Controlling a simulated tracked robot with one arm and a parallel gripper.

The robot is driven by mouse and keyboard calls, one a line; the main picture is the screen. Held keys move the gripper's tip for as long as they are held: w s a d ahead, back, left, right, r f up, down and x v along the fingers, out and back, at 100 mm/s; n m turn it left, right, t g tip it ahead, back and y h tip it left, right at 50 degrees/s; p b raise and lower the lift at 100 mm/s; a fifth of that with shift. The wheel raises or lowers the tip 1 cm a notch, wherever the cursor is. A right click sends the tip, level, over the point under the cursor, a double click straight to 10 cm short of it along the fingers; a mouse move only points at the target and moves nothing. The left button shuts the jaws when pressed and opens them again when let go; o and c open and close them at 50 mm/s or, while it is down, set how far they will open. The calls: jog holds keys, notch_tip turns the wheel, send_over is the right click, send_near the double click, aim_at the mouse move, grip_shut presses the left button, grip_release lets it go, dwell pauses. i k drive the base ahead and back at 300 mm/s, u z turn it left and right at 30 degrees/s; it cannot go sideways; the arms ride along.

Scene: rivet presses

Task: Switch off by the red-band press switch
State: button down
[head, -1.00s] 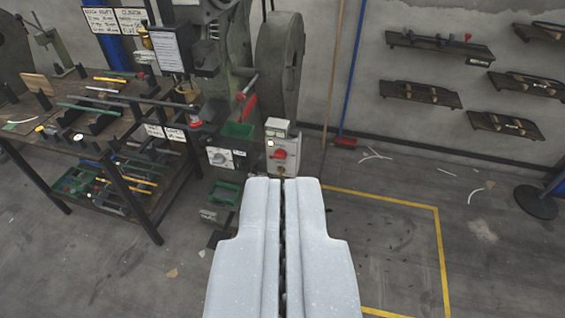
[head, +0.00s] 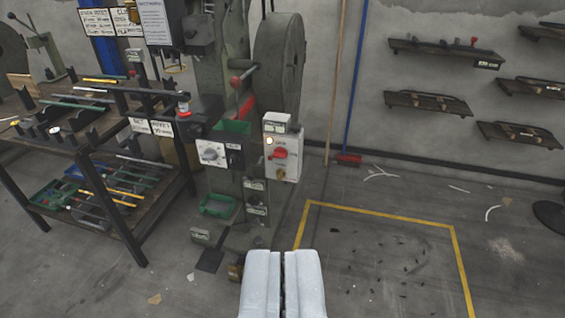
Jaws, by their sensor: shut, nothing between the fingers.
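The press (head: 212,105) is a tall grey-green machine with a large flywheel (head: 280,60), standing against the wall. A pale switch box (head: 283,150) is fixed on its right side, with a red rotary switch (head: 279,154) and a small lit lamp above it. A second white panel with a dial (head: 210,152) sits to its left. A red part (head: 246,106) shows on the press beside the flywheel; I cannot tell whether it is the red band. My gripper (head: 283,254) is shut and empty, in front of and below the switch box, apart from it.
A workbench (head: 95,130) with rods and tools stands at the left. A red broom head (head: 348,159) rests by the wall, and small shelves (head: 430,102) hang there.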

aim_at(279, 153)
jog(key=z, duration=0.05)
jog(key=k, duration=0.35)
jog(key=z, duration=0.1)
jog(key=i, duration=1.1)
jog(key=z, duration=0.8)
